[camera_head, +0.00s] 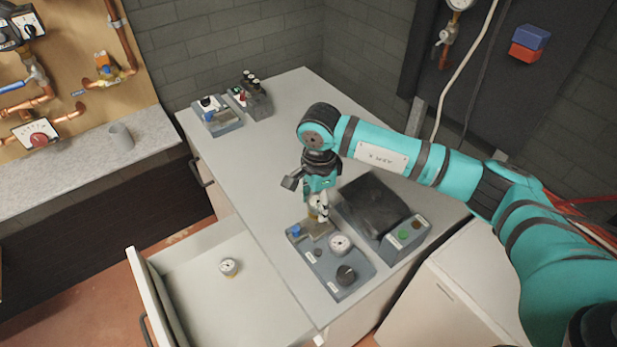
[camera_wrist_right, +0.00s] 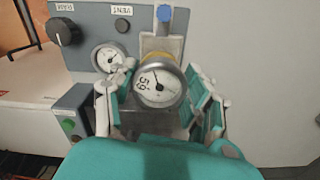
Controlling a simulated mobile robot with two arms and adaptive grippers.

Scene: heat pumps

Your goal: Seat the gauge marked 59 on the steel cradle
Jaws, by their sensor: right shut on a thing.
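My right gripper (camera_head: 320,211) is shut on the gauge marked 59 (camera_wrist_right: 158,84), a round white dial in a grey case, with its face toward the wrist camera. In the head view the gauge (camera_head: 314,208) is partly hidden by the fingers. The steel cradle (camera_head: 318,231) is a metal block near the blue knob of the grey test panel (camera_head: 333,266). In the wrist view the cradle (camera_wrist_right: 160,43) shows behind the gauge and is partly covered. The gauge is over or at the cradle; I cannot tell whether they touch. My left gripper is not in view.
The panel carries a fixed gauge (camera_head: 340,244) and a black knob (camera_head: 346,275). A dark box (camera_head: 377,205) stands right beside it. Another gauge (camera_head: 229,267) lies in the open drawer (camera_head: 205,300). Small devices (camera_head: 216,117) stand at the back. The bench middle is clear.

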